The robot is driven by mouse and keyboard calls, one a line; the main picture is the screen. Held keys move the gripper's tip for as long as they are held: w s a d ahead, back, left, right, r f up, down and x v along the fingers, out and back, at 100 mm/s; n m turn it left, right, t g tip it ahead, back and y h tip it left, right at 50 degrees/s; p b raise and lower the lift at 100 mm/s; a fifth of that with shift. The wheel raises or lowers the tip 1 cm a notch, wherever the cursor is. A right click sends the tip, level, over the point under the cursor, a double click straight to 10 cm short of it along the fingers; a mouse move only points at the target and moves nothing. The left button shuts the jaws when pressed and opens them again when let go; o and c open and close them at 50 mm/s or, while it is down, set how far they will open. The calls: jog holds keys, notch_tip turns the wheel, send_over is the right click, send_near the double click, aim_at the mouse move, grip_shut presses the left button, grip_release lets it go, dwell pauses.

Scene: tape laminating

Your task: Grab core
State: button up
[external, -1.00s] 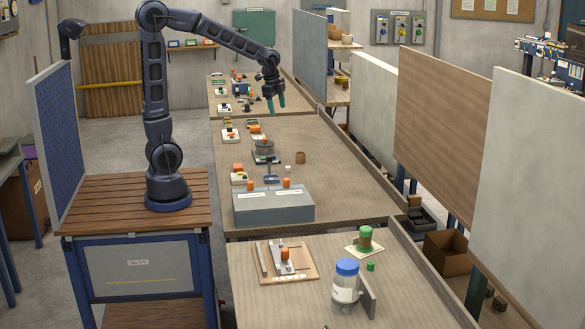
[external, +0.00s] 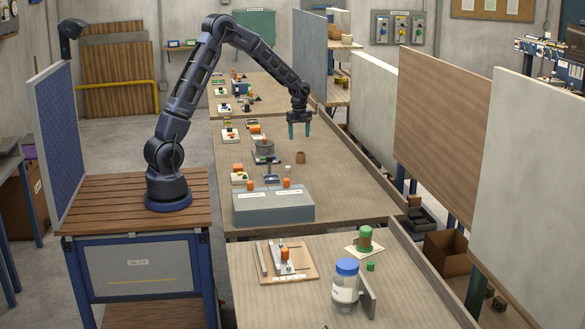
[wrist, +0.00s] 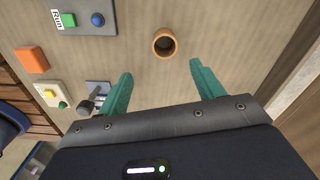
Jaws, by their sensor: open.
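The core (external: 300,157) is a short brown tube standing upright on the middle bench, right of the laminating fixtures. In the wrist view the core (wrist: 164,43) shows from above as a tan ring with a dark hole, standing clear of everything else. My gripper (external: 299,131) points down above the core in the external view. In the wrist view my gripper (wrist: 161,69) has its two green fingers spread wide and nothing between them. The core lies ahead of the fingertips, roughly centred between them and apart from both.
A grey box with orange knobs (external: 273,206) stands at the bench's near edge. A dark round fixture (external: 264,147) sits left of the core. In the wrist view, a panel with green and blue buttons (wrist: 84,19) and an orange block (wrist: 31,59) lie left. Bench around the core is bare.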

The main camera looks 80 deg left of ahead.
aim_at(301, 153)
notch_tip(301, 153, down, 6)
jog(key=shift+w+a+r, duration=0.1)
jog(key=shift+w+a+f, duration=0.1)
jog(key=shift+w+f, duration=0.1)
jog(key=shift+f, duration=1.1)
jog(key=shift+w+a+f, duration=0.1)
jog(key=shift+w+f, duration=0.05)
jog(key=shift+f, duration=1.15)
jog(key=shift+c, duration=0.5)
jog(key=c, duration=1)
